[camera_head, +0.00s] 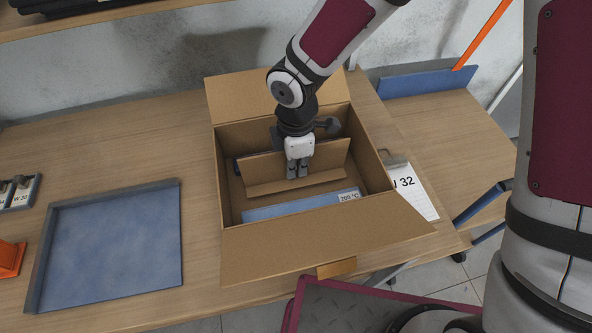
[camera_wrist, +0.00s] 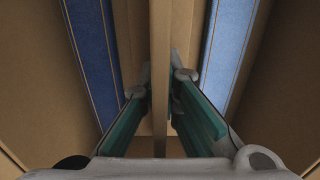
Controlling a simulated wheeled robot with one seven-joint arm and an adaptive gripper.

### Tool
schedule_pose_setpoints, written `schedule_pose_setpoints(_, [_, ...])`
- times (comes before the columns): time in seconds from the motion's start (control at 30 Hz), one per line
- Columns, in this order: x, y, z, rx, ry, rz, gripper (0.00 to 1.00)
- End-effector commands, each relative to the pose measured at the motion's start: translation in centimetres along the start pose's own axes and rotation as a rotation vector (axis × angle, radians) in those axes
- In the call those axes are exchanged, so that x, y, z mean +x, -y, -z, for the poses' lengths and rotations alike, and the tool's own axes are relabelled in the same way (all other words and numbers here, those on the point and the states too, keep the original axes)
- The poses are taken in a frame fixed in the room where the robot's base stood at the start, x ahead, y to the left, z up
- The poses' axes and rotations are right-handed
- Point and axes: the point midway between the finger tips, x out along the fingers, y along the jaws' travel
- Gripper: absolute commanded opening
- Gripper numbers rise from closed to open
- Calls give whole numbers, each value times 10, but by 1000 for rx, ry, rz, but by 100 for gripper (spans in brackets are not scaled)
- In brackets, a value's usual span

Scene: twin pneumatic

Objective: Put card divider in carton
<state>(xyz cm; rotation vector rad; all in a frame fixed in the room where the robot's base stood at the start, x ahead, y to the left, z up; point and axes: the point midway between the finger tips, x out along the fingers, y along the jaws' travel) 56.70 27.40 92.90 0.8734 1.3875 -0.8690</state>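The open carton (camera_head: 234,237) stands on the table with its flaps folded out. The card divider (camera_head: 263,170) is a brown upright sheet inside it, set across the carton, with a folded strip along its front. The divider shows edge-on in the wrist view (camera_wrist: 160,45). My gripper (camera_head: 297,172) points down inside the carton, one finger on each side of the divider. In the wrist view the fingertips (camera_wrist: 160,85) lie close against it and look shut on it. The divider's bottom edge is hidden from the wrist camera.
A blue tray (camera_head: 125,245) sits to the left, a clipboard (camera_head: 417,190) to the right. Carton walls surround my gripper closely.

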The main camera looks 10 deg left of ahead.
Motion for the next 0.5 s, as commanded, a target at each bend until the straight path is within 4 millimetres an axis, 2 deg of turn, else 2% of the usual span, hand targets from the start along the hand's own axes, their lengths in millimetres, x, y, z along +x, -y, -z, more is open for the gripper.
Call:
schedule_pose_setpoints(0.1, [18,1,0,-1,1,4,0])
schedule_pose_setpoints(0.17, [24,1,0,-1,0,2,0])
schedule_pose_setpoints(0.5, [28,0,0,0,0,1,0])
